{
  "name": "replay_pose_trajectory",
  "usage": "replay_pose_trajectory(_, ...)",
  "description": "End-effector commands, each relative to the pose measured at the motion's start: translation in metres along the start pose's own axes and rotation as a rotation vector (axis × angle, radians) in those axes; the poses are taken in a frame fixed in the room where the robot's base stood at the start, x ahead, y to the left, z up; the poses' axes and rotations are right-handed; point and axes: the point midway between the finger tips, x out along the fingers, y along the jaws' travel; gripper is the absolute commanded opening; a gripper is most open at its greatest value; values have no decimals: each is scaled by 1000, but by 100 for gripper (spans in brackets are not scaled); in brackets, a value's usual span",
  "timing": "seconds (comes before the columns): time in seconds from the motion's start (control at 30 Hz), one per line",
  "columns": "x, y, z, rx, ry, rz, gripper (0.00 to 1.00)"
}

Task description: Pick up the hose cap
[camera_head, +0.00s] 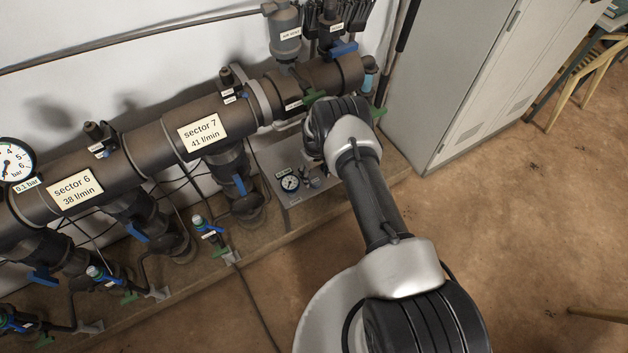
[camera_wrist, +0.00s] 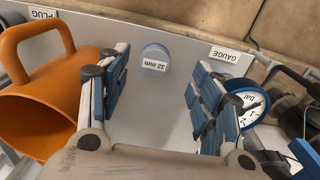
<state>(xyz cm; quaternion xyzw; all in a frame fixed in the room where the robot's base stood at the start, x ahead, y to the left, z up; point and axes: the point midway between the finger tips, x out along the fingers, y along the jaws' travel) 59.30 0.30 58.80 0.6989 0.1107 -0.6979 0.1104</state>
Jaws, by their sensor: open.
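In the wrist view, a small round blue-rimmed cap (camera_wrist: 155,58) with a white top marked "32 mm" sits in a pale tray (camera_wrist: 150,118), near its far wall. It appears to be the hose cap. My gripper (camera_wrist: 160,72) is open, with one blue-padded finger on either side of the cap in the picture. The fingers look apart from the cap, and the gap in depth is hard to judge. In the head view my arm hides the cap and the gripper.
An orange handled scoop or jug (camera_wrist: 38,95) lies close to the left finger. A blue-rimmed gauge (camera_wrist: 250,106) is close to the right finger, with dark fittings beyond. In the head view, the manifold pipe (camera_head: 155,145) runs along the wall and a grey cabinet (camera_head: 455,95) stands at right.

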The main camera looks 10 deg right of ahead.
Motion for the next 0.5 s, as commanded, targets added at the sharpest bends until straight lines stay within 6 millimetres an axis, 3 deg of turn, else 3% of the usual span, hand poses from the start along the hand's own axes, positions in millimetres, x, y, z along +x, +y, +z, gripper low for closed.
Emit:
replay_pose_trajectory(0.3,47,6,-1,-1,0,0,59)
replay_pose_trajectory(0.5,54,5,-1,-1,1,-1,59)
